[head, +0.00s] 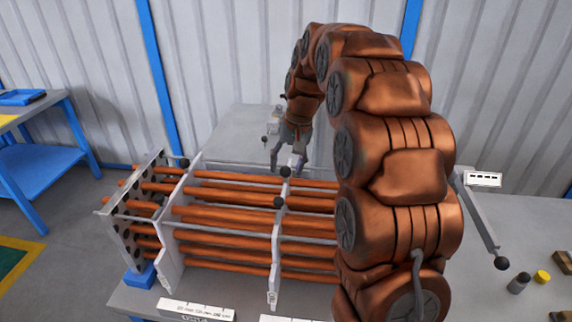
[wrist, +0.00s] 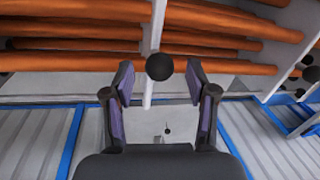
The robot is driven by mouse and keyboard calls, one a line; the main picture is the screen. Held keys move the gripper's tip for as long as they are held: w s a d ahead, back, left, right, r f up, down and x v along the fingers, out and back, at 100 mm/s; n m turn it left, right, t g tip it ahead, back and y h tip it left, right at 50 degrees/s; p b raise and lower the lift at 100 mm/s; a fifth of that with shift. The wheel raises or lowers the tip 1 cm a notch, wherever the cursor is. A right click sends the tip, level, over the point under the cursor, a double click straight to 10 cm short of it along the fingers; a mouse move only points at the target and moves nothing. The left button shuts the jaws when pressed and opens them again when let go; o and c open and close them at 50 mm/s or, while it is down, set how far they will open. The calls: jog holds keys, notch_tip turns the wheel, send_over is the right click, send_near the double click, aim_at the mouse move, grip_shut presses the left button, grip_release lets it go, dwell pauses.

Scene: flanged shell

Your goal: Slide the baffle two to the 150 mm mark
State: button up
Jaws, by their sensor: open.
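Two thin white baffle plates stand across the bundle of copper-coloured tubes (head: 225,223). One baffle (head: 168,262) is near the left end, and another baffle (head: 273,282) is near the middle. No readable number shows which is baffle two. My gripper (head: 286,160) is open above the back of the bundle, at the middle baffle. In the wrist view, a black ball knob (wrist: 159,67) on that plate's edge (wrist: 152,40) appears between my spread fingertips (wrist: 159,80); contact cannot be told. White label strips (head: 197,309) lie at the front; their marks are not readable.
A perforated end plate (head: 130,243) on a blue block (head: 139,277) closes the left end. My arm hides the bundle's right part. A grey lever with a black knob (head: 502,263), small jars (head: 542,276) and blocks are at the right. A blue workbench (head: 50,155) is at far left.

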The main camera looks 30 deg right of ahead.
jog(key=shift+a+f, duration=0.1)
jog(key=shift+f, duration=0.45)
grip_shut()
dwell(0.5)
